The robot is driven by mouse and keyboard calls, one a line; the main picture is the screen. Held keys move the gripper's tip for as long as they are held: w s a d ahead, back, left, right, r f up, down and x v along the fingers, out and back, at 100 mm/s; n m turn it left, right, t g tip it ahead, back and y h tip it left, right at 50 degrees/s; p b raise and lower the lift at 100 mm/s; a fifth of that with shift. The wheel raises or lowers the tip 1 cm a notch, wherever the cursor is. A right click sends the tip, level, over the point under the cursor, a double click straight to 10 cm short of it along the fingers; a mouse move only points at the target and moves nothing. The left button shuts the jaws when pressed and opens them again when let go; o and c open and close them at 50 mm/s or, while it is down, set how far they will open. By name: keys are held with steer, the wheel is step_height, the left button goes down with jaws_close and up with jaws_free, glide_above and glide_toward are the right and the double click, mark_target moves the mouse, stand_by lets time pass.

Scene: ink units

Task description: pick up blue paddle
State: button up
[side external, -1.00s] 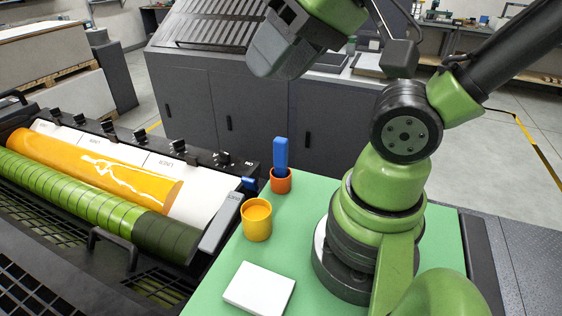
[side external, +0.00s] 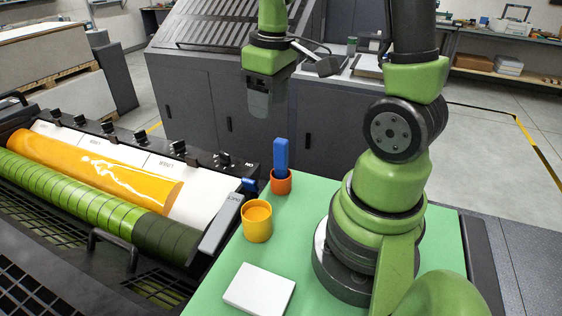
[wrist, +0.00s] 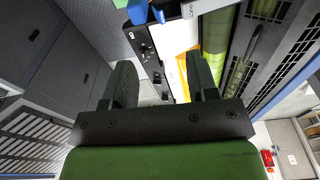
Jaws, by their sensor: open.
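The blue paddle (side external: 281,155) stands upright in a small orange-red cup (side external: 281,182) on the green table mat. The cup hides its lower end. In the wrist view, the blue paddle (wrist: 138,11) shows at the top edge, partly cut off. My gripper (side external: 261,112) points down in the side view, higher than the paddle and a little to its left in the picture. It is apart from the paddle. In the wrist view, my gripper (wrist: 163,82) has its two fingers spread, with nothing held between them.
A yellow cup (side external: 257,222) stands in front of the orange-red cup, and a white block (side external: 259,289) lies nearer. The press with its orange roller (side external: 100,165) and dark knobs is at left. A dark cabinet (side external: 220,110) stands behind.

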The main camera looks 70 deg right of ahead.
mark_target(281, 140)
steer(key=shift+n+g, duration=0.4)
steer(key=shift+g, duration=0.1)
steer(key=f, duration=0.2)
steer(key=d+f, duration=0.1)
steer(key=f, duration=0.1)
steer(key=d+f, duration=0.1)
steer(key=f, duration=0.1)
steer(key=shift+s+f, duration=0.2)
steer(key=shift+f, duration=0.2)
steer(key=shift+s+d+f, duration=0.1)
steer(key=shift+d+f, duration=0.05)
steer(key=shift+f, duration=0.85)
steer(key=shift+s+d+f, duration=0.1)
steer(key=shift+s+f, duration=0.05)
steer(key=shift+f, duration=0.8)
steer(key=shift+s+d+f, duration=0.1)
steer(key=shift+d+f, duration=0.05)
steer(key=shift+f, duration=0.85)
steer(key=shift+c, duration=0.2)
jaws_close()
